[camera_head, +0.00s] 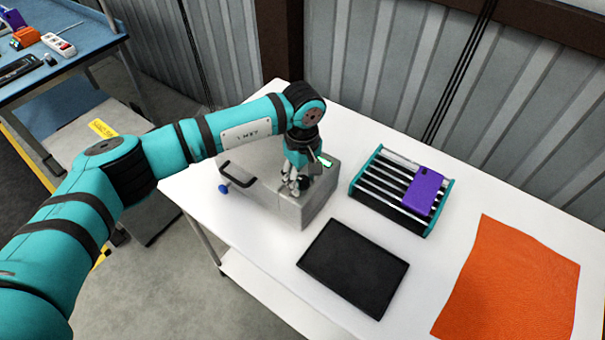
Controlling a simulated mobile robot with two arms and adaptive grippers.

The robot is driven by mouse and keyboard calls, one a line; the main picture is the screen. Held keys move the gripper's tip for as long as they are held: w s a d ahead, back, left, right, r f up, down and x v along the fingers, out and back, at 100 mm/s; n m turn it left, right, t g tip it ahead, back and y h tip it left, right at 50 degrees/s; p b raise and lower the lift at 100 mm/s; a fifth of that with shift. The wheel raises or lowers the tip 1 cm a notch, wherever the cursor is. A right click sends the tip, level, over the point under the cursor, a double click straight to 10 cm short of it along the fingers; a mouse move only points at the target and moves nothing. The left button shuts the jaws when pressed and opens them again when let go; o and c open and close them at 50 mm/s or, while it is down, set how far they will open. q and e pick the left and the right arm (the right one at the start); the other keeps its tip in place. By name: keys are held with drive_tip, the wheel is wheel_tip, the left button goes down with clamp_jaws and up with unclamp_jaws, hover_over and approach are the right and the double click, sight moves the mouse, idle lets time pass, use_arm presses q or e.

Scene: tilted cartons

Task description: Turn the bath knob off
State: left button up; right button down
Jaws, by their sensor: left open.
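The bath is a grey metal box (319,199) on the white table, with a black handle (238,176) at its left. A small blue knob-like part (223,188) sticks out at its left side. I cannot tell if this is the knob to be turned. My left gripper (293,185) is open and points down at the right part of the bath, in front of its far side. It hides part of the top, and I cannot tell whether its fingers touch anything. A small green-lit panel (325,161) shows just right of it. My right gripper is not in view.
The white table (290,285) also bears a black flat tray (354,266), a teal-sided rack (372,188) with a purple case (425,191) on it, and an orange cloth (510,285). A corrugated wall stands behind. A blue bench (60,30) is at upper left.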

use_arm(q)
drive_tip(key=shift+c, duration=0.3)
drive_tip(key=c, duration=0.8)
drive_tip(key=shift+f+n+b, duration=0.2)
drive_tip(key=shift+n+b, duration=0.2)
drive_tip(key=shift+b, duration=0.35)
drive_tip(key=n+b, duration=1.1)
drive_tip(key=b, duration=0.2)
drive_tip(key=shift+r+n+b, duration=0.15)
drive_tip(key=shift+n+b, duration=1.55)
drive_tip(key=shift+n, duration=0.4)
drive_tip(key=shift+r, duration=0.1)
drive_tip(key=o, duration=0.9)
drive_tip(key=shift+c, duration=0.2)
